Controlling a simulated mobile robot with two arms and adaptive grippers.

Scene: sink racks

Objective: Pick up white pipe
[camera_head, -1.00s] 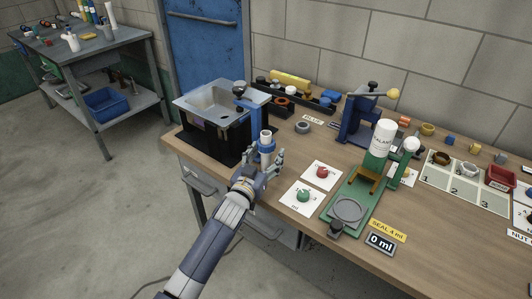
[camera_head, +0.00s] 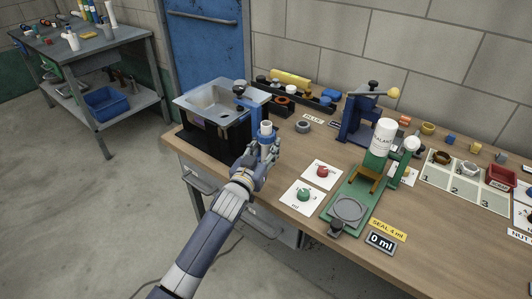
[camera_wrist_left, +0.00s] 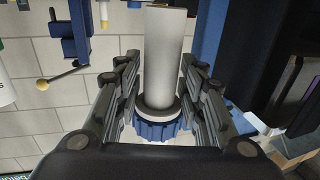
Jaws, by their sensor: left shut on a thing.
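The white pipe (camera_wrist_left: 165,60) stands between the fingers of my left gripper in the left wrist view, with a blue ribbed collar (camera_wrist_left: 158,130) around its end. My left gripper is shut on the pipe, with a finger on each side. The pipe looks about upright in the head view. Its lower part is hidden by the gripper there. My right gripper is not in view.
A blue press (camera_head: 361,122) and a green stand (camera_head: 355,190) are to the right. Cards with a red knob (camera_head: 322,171) and a green knob (camera_head: 304,194) lie nearby on the bench.

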